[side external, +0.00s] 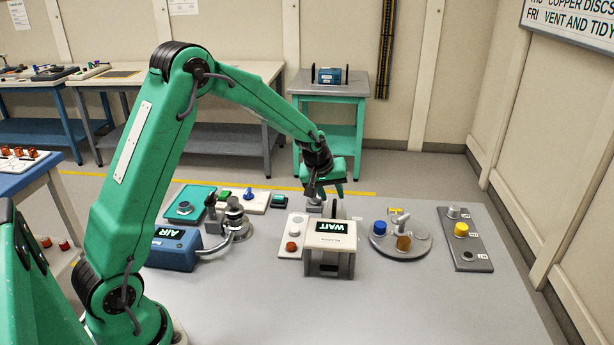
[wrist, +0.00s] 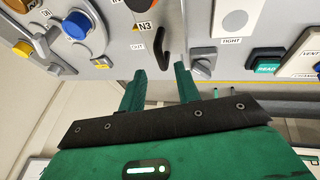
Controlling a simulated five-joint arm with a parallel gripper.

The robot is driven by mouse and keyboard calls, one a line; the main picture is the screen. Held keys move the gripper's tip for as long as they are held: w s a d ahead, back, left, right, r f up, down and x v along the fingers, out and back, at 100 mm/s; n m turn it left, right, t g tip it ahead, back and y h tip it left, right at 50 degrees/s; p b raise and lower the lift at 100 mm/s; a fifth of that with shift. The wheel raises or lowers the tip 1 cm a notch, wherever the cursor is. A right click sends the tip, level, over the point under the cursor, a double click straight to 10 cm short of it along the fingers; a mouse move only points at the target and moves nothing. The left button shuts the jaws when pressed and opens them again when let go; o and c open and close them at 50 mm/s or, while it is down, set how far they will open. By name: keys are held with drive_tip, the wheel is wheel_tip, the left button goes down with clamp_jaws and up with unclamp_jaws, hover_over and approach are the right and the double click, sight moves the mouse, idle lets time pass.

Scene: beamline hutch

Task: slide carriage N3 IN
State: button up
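An N3 label (wrist: 146,28) with an orange mark shows on a grey panel in the wrist view. Beside it is a dark upright oval part (wrist: 168,20); I cannot tell whether this is the carriage's handle. My gripper (side external: 326,192) is above the far side of the device with the WAIT display (side external: 331,228). In the wrist view my gripper (wrist: 159,72) has its two green fingers apart, with nothing between them. The dark part lies ahead of the gap, apart from the fingers. The carriage's position is not clear; the WAIT housing hides part of the area in the side view.
A grey knob (wrist: 205,62) is close beside one finger. A round turntable (side external: 418,250) with blue and orange caps stands to the right, then a grey strip (side external: 472,262) with knobs. The blue AIR box (side external: 170,255) stands left.

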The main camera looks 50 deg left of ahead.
drive_tip(key=shift+v, duration=2.65)
drive_tip(key=shift+d, duration=0.15)
drive_tip(key=shift+x, duration=3.9)
drive_tip(key=shift+s, duration=0.1)
clamp_jaws()
